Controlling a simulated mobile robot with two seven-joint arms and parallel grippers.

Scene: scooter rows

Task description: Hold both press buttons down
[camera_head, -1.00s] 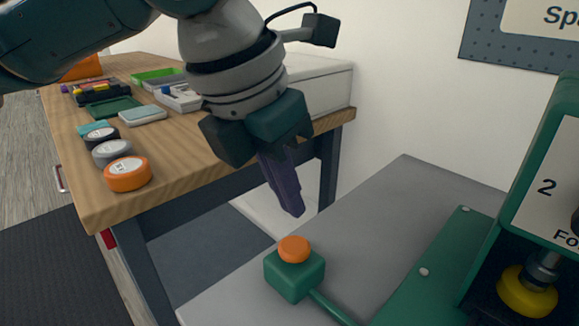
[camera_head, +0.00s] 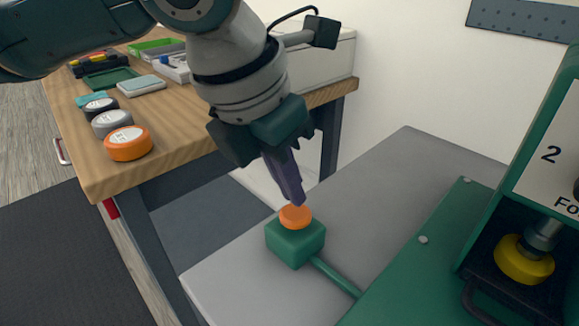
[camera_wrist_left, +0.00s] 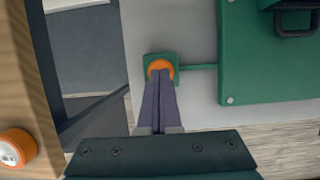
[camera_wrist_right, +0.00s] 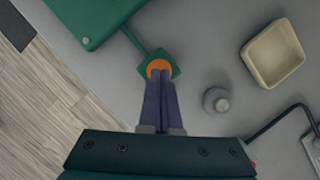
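The left press button (camera_head: 296,217) is an orange cap on a green block (camera_head: 295,243), joined by a green bar to the green press. My left gripper (camera_head: 297,200) is shut and empty, its purple fingertips right at the cap's top; I cannot tell whether they touch. In the left wrist view the shut fingers (camera_wrist_left: 161,75) cover part of the orange cap (camera_wrist_left: 160,66). In the right wrist view, my right gripper (camera_wrist_right: 160,75) is shut over the other orange button (camera_wrist_right: 158,66), hiding part of it; contact is unclear. The right arm and button are outside the head view.
The green press (camera_head: 545,190) with a yellow-tipped plunger (camera_head: 524,262) stands at the right on the grey table (camera_head: 380,185). A wooden bench (camera_head: 170,165) with tape rolls is at the left. A cream tray (camera_wrist_right: 272,54) and a grey knob (camera_wrist_right: 216,100) lie near the right button.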

